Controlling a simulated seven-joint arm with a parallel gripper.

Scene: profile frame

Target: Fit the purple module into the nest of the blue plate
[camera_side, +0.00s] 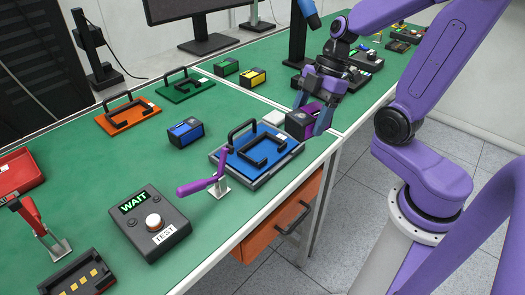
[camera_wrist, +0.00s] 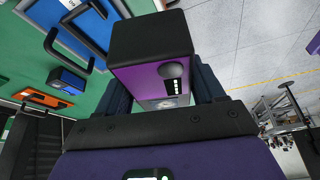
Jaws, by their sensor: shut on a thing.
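My gripper (camera_side: 317,115) is shut on the purple module (camera_side: 299,122), a dark box with a purple face. In the wrist view the purple module (camera_wrist: 152,62) fills the space between the fingers. In the side view it is held in the air, just right of and above the blue plate (camera_side: 243,164). The blue plate lies on the green table, with a black frame-shaped nest and a black handle arch on it. Part of the blue plate (camera_wrist: 62,22) shows at the upper left of the wrist view. The module and plate look apart.
A purple-handled clamp (camera_side: 204,185) stands at the plate's front left. A test box (camera_side: 151,222) reading WAIT sits farther left. A blue module (camera_side: 187,132) lies behind the plate. Orange (camera_side: 128,116) and green (camera_side: 188,87) plates lie at the back. The table edge is close in front.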

